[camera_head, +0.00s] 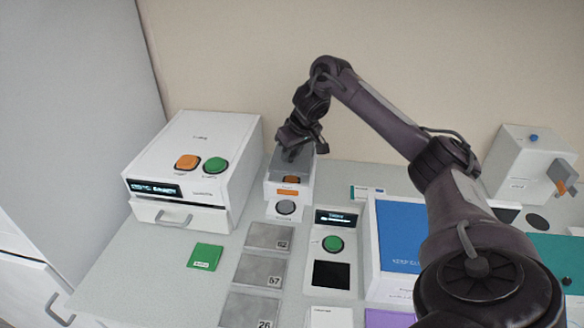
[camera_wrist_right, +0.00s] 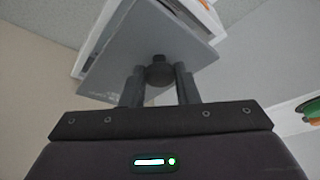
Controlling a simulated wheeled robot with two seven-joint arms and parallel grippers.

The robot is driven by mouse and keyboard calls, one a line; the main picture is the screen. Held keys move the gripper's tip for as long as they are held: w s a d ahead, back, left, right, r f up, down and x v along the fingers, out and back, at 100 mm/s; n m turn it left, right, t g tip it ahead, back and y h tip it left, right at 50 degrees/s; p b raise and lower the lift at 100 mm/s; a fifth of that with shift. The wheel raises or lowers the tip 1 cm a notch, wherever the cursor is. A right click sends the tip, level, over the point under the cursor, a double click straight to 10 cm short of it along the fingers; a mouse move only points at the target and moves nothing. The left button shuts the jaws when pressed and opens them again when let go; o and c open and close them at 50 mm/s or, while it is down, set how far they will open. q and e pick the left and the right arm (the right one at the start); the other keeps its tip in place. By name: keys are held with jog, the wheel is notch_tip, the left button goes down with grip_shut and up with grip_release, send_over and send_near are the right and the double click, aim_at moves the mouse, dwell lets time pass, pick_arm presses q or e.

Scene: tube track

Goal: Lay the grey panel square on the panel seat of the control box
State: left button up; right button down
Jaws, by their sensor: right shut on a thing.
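The grey panel (camera_wrist_right: 135,45) is a flat plate with a dark round knob. My right gripper (camera_wrist_right: 159,75) is shut on that knob, with one finger on each side. In the head view the right gripper (camera_head: 293,152) is over the back of the white control box (camera_head: 270,207). The grey panel (camera_head: 277,161) shows there below the fingers, partly hidden by them. In the wrist view the box's white rim (camera_wrist_right: 97,37) shows past the panel's edge. I cannot tell whether the panel touches the seat, which it covers. My left gripper is not in view.
A larger white box (camera_head: 222,150) with orange and green buttons stands close on the left. Grey numbered plates (camera_head: 258,270), a green card (camera_head: 205,257) and a green-button unit (camera_head: 333,270) lie in front. A blue-topped tray (camera_head: 399,235) is to the right. The wall is behind.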

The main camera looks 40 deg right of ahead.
aim_at(294, 159)
notch_tip(294, 159, down, 4)
jog(key=shift+r, duration=0.25)
jog(key=shift+d, duration=0.1)
jog(key=shift+f, duration=0.1)
jog(key=c, duration=1.1)
grip_release()
jog(key=shift+s+r, duration=0.1)
jog(key=shift+r, duration=0.25)
jog(key=p+v, duration=0.5)
jog(key=v, duration=0.6)
jog(key=shift+s+r, duration=0.15)
jog(key=shift+r, duration=0.1)
jog(key=shift+f, duration=0.1)
